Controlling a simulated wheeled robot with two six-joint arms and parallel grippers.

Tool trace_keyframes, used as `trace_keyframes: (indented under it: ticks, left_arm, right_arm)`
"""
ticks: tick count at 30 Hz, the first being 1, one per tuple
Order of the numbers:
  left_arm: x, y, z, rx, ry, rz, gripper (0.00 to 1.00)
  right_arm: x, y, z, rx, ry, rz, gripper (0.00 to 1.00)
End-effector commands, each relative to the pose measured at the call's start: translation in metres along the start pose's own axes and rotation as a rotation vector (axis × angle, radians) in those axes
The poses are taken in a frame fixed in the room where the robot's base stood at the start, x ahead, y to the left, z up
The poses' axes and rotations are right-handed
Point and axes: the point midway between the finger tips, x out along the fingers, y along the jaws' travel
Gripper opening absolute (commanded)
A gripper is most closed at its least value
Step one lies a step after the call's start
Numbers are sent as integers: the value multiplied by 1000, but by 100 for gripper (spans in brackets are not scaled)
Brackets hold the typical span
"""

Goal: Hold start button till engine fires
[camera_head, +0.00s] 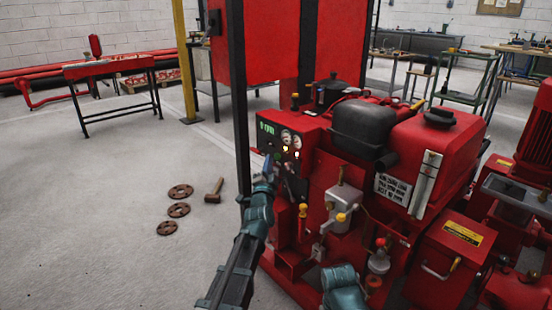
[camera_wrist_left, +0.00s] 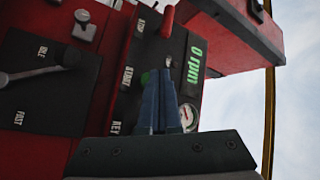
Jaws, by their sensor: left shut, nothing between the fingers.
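The dark control panel (camera_head: 271,142) is on the red pumpset engine (camera_head: 432,146). In the left wrist view its green display (camera_wrist_left: 195,64) reads 0 rpm, beside a round gauge (camera_wrist_left: 188,117). A green button (camera_wrist_left: 145,78) shows next to the START label and is partly hidden by my fingers. My left gripper (camera_head: 271,160) is shut and empty, its tips at the panel. In the left wrist view the left gripper (camera_wrist_left: 158,75) is right at the green button; I cannot tell whether they touch. My right gripper is out of view.
A lever (camera_wrist_left: 38,74) marked IDLE and FAST is beside the panel. A dark post (camera_head: 240,110) stands close behind my left gripper. Round brown parts (camera_head: 178,210) and a hammer (camera_head: 214,191) lie on the floor at left. A red-topped table (camera_head: 108,67) stands further back.

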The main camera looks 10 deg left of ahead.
Motion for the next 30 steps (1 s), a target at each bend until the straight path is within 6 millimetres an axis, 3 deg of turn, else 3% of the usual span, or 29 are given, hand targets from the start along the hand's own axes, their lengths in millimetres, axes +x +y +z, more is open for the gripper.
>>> trace_keyframes:
  ticks: [30]
  left_arm:
    - [7,5,-5,0,0,0,0]
  right_arm:
    - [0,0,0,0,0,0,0]
